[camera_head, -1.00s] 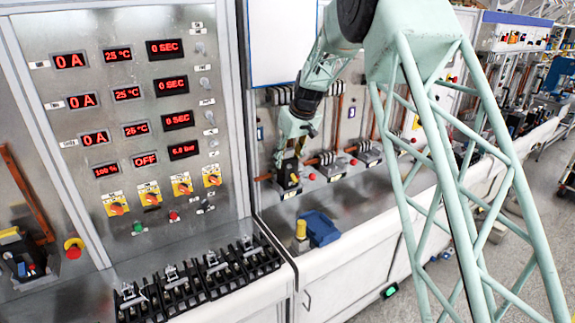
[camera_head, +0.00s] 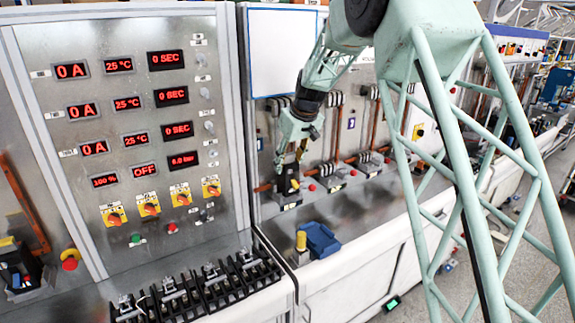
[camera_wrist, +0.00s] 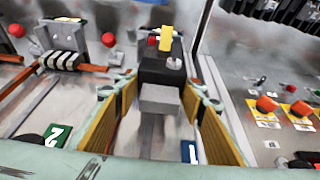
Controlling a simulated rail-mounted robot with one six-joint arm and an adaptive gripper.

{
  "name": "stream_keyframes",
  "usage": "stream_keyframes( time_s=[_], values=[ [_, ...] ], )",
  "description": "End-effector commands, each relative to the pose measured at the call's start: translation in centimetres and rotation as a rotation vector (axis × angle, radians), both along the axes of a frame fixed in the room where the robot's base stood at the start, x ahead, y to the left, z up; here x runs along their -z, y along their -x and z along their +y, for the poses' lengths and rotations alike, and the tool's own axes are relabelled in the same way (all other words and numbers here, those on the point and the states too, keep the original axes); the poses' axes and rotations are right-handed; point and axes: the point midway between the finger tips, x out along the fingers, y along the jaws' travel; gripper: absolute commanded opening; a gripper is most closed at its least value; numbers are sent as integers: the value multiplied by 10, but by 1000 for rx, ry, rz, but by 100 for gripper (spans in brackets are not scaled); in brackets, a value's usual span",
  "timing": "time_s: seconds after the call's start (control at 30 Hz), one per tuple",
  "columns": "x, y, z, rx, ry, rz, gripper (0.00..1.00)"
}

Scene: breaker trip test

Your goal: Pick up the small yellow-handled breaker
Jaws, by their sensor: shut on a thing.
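The small breaker has a black body and a yellow handle (camera_wrist: 166,39). In the wrist view, its dark body (camera_wrist: 160,72) and a grey block at its near end lie between the tan pads of my gripper (camera_wrist: 160,98). In the head view, my gripper (camera_head: 291,158) points down onto the black breaker (camera_head: 289,186) at the back of the bench, by the upright panel. My gripper is shut on the breaker near the fingertips. I cannot tell whether the breaker's base still touches its mount.
A blue block (camera_head: 320,239) and a yellow cylinder (camera_head: 301,241) stand near the bench's front edge. Copper bars (camera_head: 340,160) and red knobs line the back. A control panel (camera_head: 130,110) stands at left, above a row of black breakers (camera_head: 205,292).

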Motion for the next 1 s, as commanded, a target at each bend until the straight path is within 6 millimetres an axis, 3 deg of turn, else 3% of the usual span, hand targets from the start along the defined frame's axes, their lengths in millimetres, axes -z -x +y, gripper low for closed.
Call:
stream_keyframes(
  time_s=[0.7,1.0],
  values=[
    [-10,91,-20,0,-1,-3,8],
    [-13,120,-26,0,0,-2,8]
  ],
)
